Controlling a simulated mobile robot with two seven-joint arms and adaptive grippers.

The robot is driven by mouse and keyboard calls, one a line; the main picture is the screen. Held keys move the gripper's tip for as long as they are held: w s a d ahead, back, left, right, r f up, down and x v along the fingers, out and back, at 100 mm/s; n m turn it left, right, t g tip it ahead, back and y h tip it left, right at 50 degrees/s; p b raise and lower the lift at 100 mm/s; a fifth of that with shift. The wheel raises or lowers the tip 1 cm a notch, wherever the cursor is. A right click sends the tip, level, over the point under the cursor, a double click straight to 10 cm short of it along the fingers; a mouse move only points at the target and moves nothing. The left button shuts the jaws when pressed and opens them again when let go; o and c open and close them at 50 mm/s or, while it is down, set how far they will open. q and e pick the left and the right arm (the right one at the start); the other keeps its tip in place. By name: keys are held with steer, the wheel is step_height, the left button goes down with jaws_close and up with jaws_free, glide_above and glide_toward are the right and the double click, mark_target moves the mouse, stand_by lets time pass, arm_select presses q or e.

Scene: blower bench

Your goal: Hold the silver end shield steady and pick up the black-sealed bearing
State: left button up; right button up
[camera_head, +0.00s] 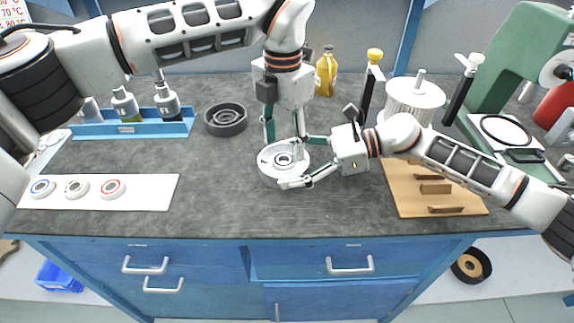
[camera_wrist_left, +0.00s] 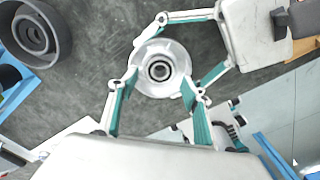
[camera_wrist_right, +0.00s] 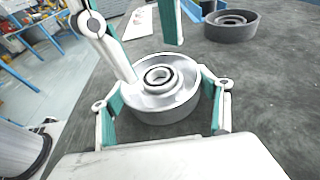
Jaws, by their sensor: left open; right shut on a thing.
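The silver end shield (camera_head: 270,168) lies flat on the dark bench top, a round dish with a raised hub. A dark ring (camera_wrist_right: 158,76) shows in its hub; I cannot tell whether it is a seated bearing. My right gripper (camera_head: 301,161) is shut on the shield's rim from the right, fingers on opposite sides. My left gripper (camera_head: 284,139) is open, pointing down over the hub; its fingers also show in the left wrist view (camera_wrist_left: 155,90). A bearing with a dark grey ring (camera_head: 76,188) lies on the white mat, between a blue-ringed (camera_head: 42,188) and a red-ringed one (camera_head: 112,188).
The white mat (camera_head: 150,190) is at the front left. A dark grey round housing (camera_head: 226,119) stands behind it, beside a blue tray of bottles (camera_head: 150,130). A wooden board (camera_head: 405,198) and a green press (camera_head: 510,60) are at the right. Bench between mat and shield is clear.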

arm_select(q)
steer(key=shift+f, duration=1.65)
steer(key=c, duration=1)
steer(key=shift+r, duration=4.05)
arm_select(e)
steer(key=o, duration=0.9)
